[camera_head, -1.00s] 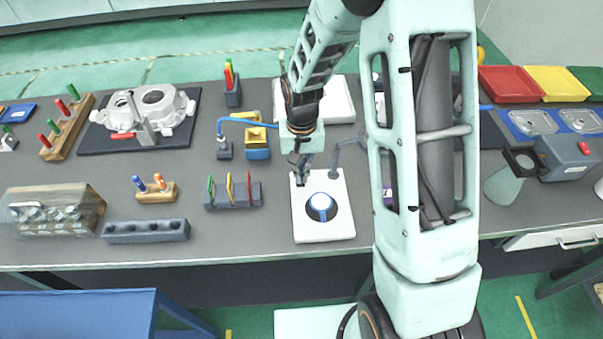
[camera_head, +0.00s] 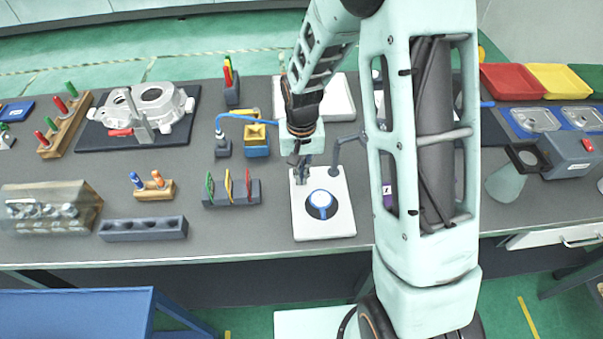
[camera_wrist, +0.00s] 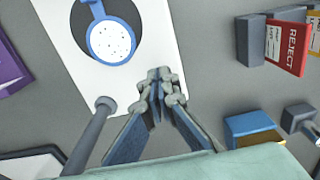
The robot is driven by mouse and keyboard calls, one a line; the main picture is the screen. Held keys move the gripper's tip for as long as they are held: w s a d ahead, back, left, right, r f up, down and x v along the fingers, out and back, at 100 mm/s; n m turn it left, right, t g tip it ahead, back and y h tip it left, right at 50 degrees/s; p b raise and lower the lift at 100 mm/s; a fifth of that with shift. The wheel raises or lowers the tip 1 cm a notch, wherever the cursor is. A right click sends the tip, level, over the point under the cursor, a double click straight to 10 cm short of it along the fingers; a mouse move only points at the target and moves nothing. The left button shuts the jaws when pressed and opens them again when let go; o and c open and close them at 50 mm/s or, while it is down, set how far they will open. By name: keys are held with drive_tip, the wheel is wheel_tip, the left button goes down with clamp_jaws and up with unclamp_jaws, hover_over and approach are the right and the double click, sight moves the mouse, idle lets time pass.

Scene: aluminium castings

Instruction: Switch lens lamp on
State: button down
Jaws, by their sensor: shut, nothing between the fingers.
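My gripper (camera_head: 303,176) is shut and empty. It points down over the back left of a white plate (camera_head: 325,228), and its closed fingertips show beside the plate edge in the wrist view (camera_wrist: 160,76). On the plate is a blue-ringed round white disc (camera_head: 320,199) over a black circle; the wrist view shows its blue handle too (camera_wrist: 96,9). A grey jointed rod (camera_head: 337,153) stands just right of my gripper; the wrist view shows a rod (camera_wrist: 88,140) left of the fingers. I cannot tell which item is the lens lamp. No fingertip contact is clear.
A grey box (camera_head: 568,160) with a red switch (camera_head: 587,145) and a dark square frame (camera_head: 526,158) stands at the right. A slotted rack (camera_head: 232,194) with coloured cards is left of the plate. A blue-yellow box (camera_head: 257,146) stands behind it. Bare bench lies in front.

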drive_tip(key=shift+s+f, duration=0.3)
drive_tip(key=shift+f, duration=0.05)
drive_tip(key=shift+w+r, duration=0.25)
drive_tip(key=shift+w, duration=0.6)
drive_tip(key=shift+w+r, duration=0.1)
drive_tip(key=shift+w+r, duration=0.1)
drive_tip(key=shift+r, duration=0.1)
wheel_tip(320, 180, up, 14)
drive_tip(key=p, duration=0.1)
drive_tip(key=shift+s+f+p, duration=0.15)
drive_tip(key=shift+s+p, duration=0.15)
